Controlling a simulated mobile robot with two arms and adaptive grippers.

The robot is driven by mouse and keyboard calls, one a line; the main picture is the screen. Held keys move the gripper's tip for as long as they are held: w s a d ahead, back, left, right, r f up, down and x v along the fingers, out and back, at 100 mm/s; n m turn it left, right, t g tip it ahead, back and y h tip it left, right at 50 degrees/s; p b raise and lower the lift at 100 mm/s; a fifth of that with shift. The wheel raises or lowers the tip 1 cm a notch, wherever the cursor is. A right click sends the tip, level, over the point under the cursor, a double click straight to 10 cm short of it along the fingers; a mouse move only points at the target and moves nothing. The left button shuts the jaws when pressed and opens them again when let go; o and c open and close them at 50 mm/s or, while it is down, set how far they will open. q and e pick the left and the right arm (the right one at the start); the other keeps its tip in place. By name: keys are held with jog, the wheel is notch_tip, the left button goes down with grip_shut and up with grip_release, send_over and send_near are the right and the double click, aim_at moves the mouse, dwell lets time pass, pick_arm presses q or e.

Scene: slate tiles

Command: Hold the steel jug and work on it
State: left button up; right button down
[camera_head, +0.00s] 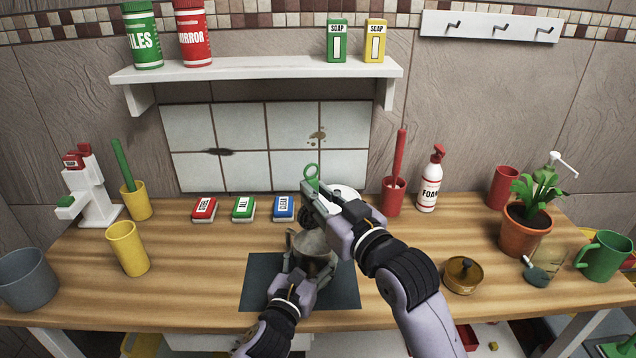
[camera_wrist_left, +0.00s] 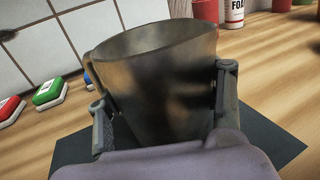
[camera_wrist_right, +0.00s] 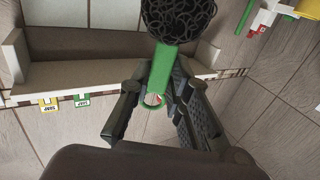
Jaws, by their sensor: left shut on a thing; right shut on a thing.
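The steel jug (camera_head: 311,243) stands upright over a dark mat (camera_head: 342,290), its wall dull with brownish patches in the left wrist view (camera_wrist_left: 160,75). My left gripper (camera_head: 300,268) is shut on the jug, a finger on each side in the left wrist view. My right gripper (camera_head: 318,196) is above the jug, shut on the green handle (camera_head: 312,171) of a scrubber. The right wrist view shows its dark curly wire head (camera_wrist_right: 180,18) beyond the fingers. In the head view my right gripper hides that head, so I cannot tell whether it touches the jug.
Red (camera_head: 204,209), green (camera_head: 243,209) and blue (camera_head: 283,208) sponges lie behind the mat. A red cup (camera_head: 393,198) and foam bottle (camera_head: 430,180) stand behind right. A brass tin (camera_head: 462,275) sits right of my right arm.

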jog(key=shift+f, duration=2.85)
jog(key=shift+w+d, duration=0.25)
jog(key=shift+d, duration=0.15)
jog(key=shift+f, duration=0.1)
jog(key=shift+d, duration=0.15)
dwell(0.5)
